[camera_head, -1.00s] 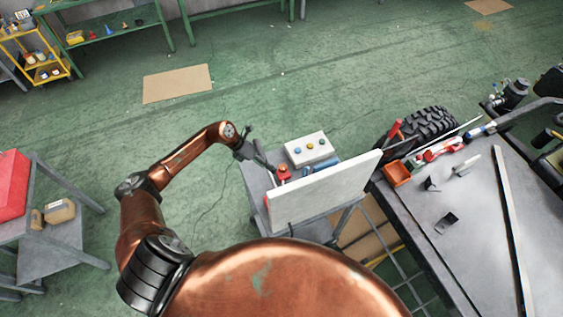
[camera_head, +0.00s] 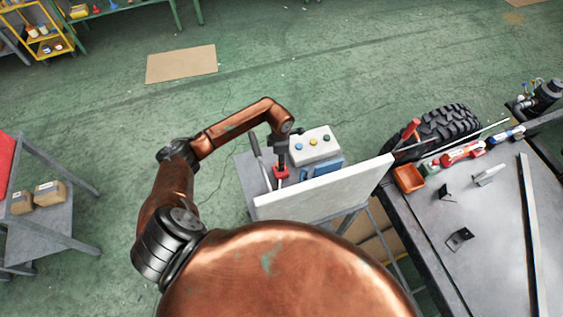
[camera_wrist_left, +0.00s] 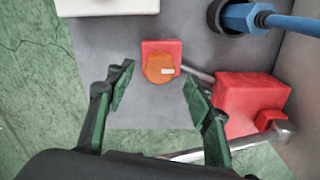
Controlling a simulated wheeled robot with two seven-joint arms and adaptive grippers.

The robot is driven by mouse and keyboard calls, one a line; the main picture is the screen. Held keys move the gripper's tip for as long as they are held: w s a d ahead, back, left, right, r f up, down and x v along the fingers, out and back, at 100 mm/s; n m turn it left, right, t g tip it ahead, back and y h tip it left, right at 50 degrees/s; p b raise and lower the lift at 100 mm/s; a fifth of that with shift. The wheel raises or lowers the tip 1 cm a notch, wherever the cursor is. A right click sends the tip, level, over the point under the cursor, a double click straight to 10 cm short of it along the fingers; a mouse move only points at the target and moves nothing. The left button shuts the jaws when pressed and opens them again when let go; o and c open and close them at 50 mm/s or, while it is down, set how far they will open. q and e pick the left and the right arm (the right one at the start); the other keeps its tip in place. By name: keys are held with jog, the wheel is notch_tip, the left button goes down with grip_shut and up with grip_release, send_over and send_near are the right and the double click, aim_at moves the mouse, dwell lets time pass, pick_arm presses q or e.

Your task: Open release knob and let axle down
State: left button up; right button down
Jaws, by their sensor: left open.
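My left gripper (camera_wrist_left: 157,76) is open. In the wrist view its green-padded fingers stand apart, one on each side of an orange-topped round knob (camera_wrist_left: 157,68) on a red base; I cannot tell how far above it they are. In the head view my left gripper (camera_head: 281,160) points down at the stand, and red (camera_head: 281,173) shows at its tip. A red block (camera_wrist_left: 250,100) with a metal rod (camera_wrist_left: 262,140) sits right of the knob in the wrist view. No axle is clearly visible. My right gripper is not in view.
A white button box (camera_head: 313,146) stands behind the knob, and a blue hose fitting (camera_wrist_left: 243,18) is near it. A pale upright panel (camera_head: 325,190) borders the stand. A tyre (camera_head: 450,122) and a grey bench (camera_head: 470,220) are at right.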

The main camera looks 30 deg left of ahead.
pick_arm(q)
notch_tip(320, 180, down, 2)
jog(key=shift+f, duration=0.25)
jog(key=shift+a+f, duration=0.1)
jog(key=shift+f, duration=0.55)
jog(key=c, duration=0.9)
jog(key=shift+c, duration=1.3)
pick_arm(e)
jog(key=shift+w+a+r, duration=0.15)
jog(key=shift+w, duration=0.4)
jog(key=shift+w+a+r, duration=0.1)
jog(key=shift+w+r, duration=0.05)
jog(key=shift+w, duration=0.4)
